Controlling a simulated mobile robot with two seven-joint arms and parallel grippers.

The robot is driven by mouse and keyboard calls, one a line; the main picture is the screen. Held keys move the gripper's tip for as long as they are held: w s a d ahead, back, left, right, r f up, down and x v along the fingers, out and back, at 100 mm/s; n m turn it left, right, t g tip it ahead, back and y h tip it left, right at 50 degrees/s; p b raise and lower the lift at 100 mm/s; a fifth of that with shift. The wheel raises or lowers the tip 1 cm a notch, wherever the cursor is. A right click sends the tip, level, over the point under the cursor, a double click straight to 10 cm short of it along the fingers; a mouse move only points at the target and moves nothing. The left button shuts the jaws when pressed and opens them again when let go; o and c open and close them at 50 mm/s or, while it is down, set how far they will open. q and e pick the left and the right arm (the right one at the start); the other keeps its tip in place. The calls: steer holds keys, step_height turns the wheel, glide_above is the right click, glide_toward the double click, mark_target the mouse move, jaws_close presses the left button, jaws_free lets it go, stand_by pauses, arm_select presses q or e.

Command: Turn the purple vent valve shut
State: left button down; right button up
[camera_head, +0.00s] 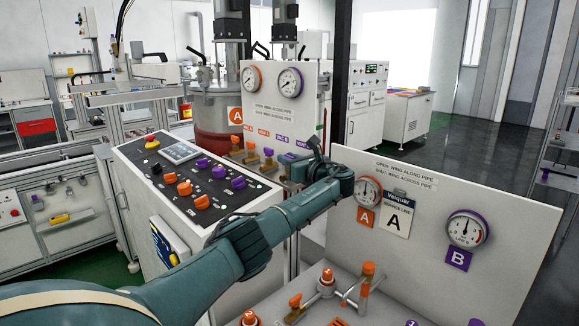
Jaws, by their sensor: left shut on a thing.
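My left arm reaches in from the lower left. Its gripper (304,158) is at the right end of a row of pipe valves below the rear white panel. The gripper is shut on the purple vent valve (289,157), whose purple wing shows just left of the fingers. The wing's exact angle is too small and too covered to tell. Another purple-winged valve (268,153) stands to its left, with orange-winged valves (236,142) further left. My right gripper is not in view.
A control console (145,180) with orange and purple knobs stands left of the gripper. A white panel (480,205) with gauges A and B stands to the right, with orange-handled pipework (367,268) before it. A dark post (339,75) rises close behind the gripper.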

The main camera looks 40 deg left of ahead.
arm_select(q)
steer(key=shift+r+n+g+b, duration=0.15)
steer(key=shift+n+g+b, duration=0.5)
steer(key=shift+g, duration=0.25)
steer(key=c, duration=1.3)
jaws_free()
steer(key=shift+c, duration=0.2)
steer(key=s+d+b, duration=0.1)
steer(key=d, duration=1.2)
